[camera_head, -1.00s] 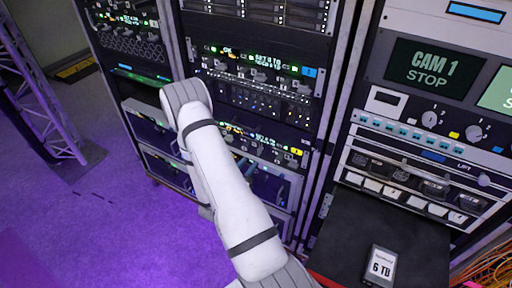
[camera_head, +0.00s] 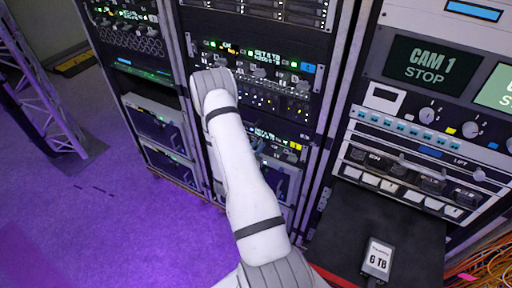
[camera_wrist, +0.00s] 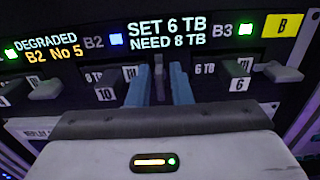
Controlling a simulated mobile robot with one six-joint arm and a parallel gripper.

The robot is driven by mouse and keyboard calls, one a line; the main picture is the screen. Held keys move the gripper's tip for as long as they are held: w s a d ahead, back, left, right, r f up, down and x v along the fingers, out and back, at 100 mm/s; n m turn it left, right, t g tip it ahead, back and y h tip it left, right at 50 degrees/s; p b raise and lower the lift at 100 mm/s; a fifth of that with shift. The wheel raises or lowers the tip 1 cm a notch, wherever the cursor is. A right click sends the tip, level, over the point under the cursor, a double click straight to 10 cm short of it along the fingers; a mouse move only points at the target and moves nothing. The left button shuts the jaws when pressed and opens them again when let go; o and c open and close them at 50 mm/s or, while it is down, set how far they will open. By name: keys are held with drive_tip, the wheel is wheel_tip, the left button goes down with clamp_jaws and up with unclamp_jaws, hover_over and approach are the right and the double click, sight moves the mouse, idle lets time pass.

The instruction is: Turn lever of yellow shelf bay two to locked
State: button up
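The yellow shelf shows in the wrist view with a yellow tag marked B (camera_wrist: 283,25) at its right end. In the head view its yellow label (camera_head: 295,146) is small. The B2 mark has a blue light (camera_wrist: 116,39) beside it, and a display reads SET 6 TB, NEED 8 TB. A thin grey lever (camera_wrist: 158,72) stands upright below the display. My gripper (camera_wrist: 160,80) has its two blue fingers on either side of this lever, with narrow gaps visible. Its lower part is hidden by the gripper body. In the head view my arm hides the gripper.
Neighbouring grey levers lie flat at left (camera_wrist: 45,88) and right (camera_wrist: 285,72) of the fingers, close by. In the head view a 6 TB drive (camera_head: 378,258) sits on a black shelf (camera_head: 340,235) at right. Purple floor is free at left.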

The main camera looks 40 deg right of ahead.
clamp_jaws()
